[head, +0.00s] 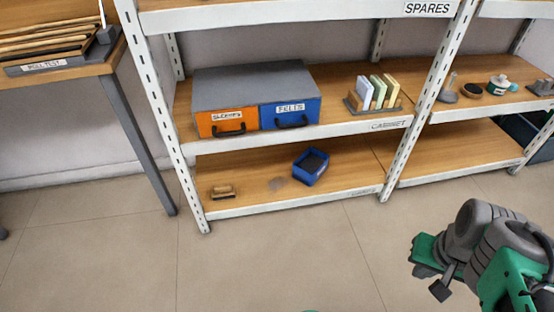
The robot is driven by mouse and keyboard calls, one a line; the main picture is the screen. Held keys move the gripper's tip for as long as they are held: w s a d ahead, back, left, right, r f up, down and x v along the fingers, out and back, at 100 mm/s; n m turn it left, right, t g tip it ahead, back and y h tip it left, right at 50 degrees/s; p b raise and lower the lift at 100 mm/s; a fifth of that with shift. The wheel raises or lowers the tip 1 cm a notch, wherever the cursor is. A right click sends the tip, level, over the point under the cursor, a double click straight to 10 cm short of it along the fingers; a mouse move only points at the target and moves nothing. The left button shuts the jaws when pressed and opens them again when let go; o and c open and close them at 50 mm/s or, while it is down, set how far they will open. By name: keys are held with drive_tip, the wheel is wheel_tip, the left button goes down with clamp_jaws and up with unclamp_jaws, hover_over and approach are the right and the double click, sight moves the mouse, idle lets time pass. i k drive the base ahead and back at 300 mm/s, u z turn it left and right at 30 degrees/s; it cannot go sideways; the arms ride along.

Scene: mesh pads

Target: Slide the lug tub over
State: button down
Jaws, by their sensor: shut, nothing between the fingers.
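A small blue open tub (311,167) with a dark inside sits on the bottom shelf, right of the middle of the left bay. It is turned at an angle. I take it to be the lug tub, though no label on it is readable. My gripper (440,291) is at the lower right, in front of the shelving and well apart from the tub. It is shut and empty; its fingers show small and dark under my arm's green and grey parts.
The bottom shelf (345,178) also bears a small brown brush-like item (222,192) and a greyish patch (277,184). The shelf above holds an orange drawer (226,122), a blue drawer (291,113) and a card rack (374,97). A rack upright (412,128) stands right of the tub. The floor (270,260) is clear.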

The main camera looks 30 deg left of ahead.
sight(313, 163)
drive_tip(key=u, duration=0.85)
drive_tip(key=i, duration=0.7)
drive_tip(key=u, duration=0.9)
drive_tip(key=i, duration=0.6)
drive_tip(key=u, duration=0.05)
